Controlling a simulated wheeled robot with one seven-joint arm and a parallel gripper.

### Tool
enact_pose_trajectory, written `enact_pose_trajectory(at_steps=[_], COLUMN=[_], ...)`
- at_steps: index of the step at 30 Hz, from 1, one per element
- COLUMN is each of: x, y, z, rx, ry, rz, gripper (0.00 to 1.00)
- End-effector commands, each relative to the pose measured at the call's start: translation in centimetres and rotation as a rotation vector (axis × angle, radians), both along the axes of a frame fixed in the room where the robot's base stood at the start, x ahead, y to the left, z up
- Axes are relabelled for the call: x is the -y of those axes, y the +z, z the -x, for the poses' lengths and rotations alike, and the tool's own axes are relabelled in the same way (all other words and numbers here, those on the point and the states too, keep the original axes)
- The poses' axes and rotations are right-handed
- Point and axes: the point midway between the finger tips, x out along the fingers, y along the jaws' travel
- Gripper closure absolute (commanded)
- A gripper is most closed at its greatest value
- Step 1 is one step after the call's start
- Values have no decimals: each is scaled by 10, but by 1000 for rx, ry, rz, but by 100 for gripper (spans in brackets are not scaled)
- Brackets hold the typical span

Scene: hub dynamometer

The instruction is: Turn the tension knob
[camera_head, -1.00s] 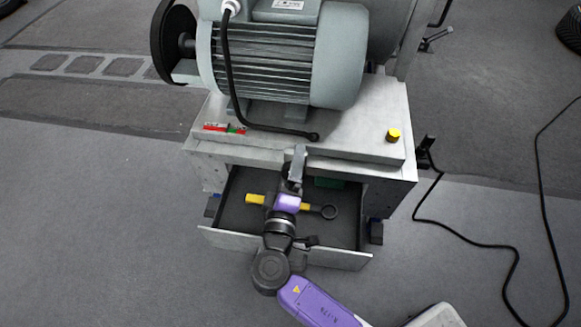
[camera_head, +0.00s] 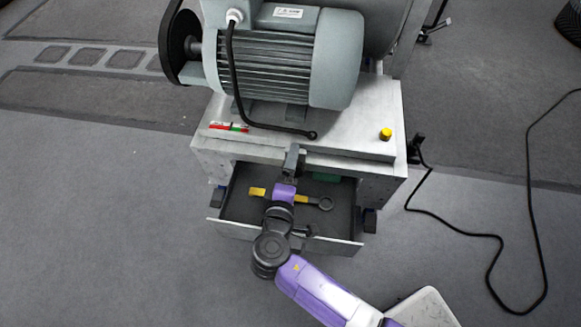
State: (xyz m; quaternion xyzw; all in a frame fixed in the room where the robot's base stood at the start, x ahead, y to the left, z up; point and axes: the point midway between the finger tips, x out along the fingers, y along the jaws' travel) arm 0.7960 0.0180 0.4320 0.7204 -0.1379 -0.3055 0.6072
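A small yellow knob (camera_head: 385,134) stands on the right end of the machine's grey top plate (camera_head: 345,130); I cannot be sure it is the tension knob. My gripper (camera_head: 292,152) is at the front edge of that plate, above the open drawer, to the left of the knob and well apart from it. I see the gripper from above and behind, and its fingertips are too small and dark to tell whether they are open or shut. No held object shows.
The open drawer (camera_head: 236,229) under the plate holds a yellow-handled tool (camera_head: 303,199). A large grey motor (camera_head: 265,65) with a black cable fills the back of the plate. A red and green strip (camera_head: 228,127) lies at left. A black cable (camera_head: 485,236) crosses the floor at right.

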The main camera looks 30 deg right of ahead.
Motion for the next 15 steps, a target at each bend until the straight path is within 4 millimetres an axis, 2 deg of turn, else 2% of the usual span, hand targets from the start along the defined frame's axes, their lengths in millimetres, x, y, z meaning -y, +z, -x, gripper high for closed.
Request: enact_pose_trajectory(at_steps=[1,3,4,15], x=[4,4,-2,-12], y=[179,179,11,6], z=[-12,-12,-3,13], rx=[349,350,12,7], ry=[-23,-22,3,3], rz=[1,2,4,1], gripper=[23,23,23,23])
